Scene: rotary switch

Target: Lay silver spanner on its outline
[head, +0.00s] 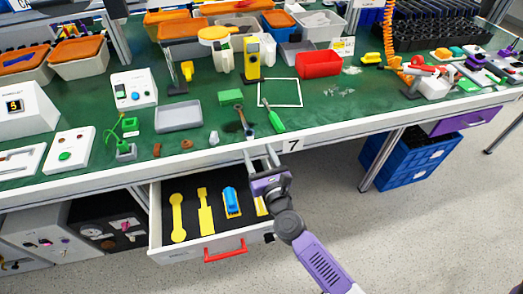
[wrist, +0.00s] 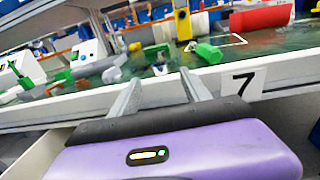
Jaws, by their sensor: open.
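The silver spanner (head: 246,122) appears as a slim grey tool on the green bench top near the front edge, beside a green-handled screwdriver (head: 274,119). The open drawer (head: 156,225) below the bench has a black liner with yellow outlines. A spanner-like yellow outline (head: 178,217) is at its left. My gripper (head: 262,152) is open and empty, in front of the bench edge and above the drawer's right side, apart from the spanner. In the wrist view my gripper's two fingers (wrist: 158,88) point at the bench edge with nothing between them.
A second yellow outline (head: 206,212) and a blue object (head: 231,201) lie in the drawer; my arm partly covers its right side. The bench's white front edge (head: 330,138) stands before the tools. A grey tray (head: 178,117) and a green block (head: 231,96) are near the spanner.

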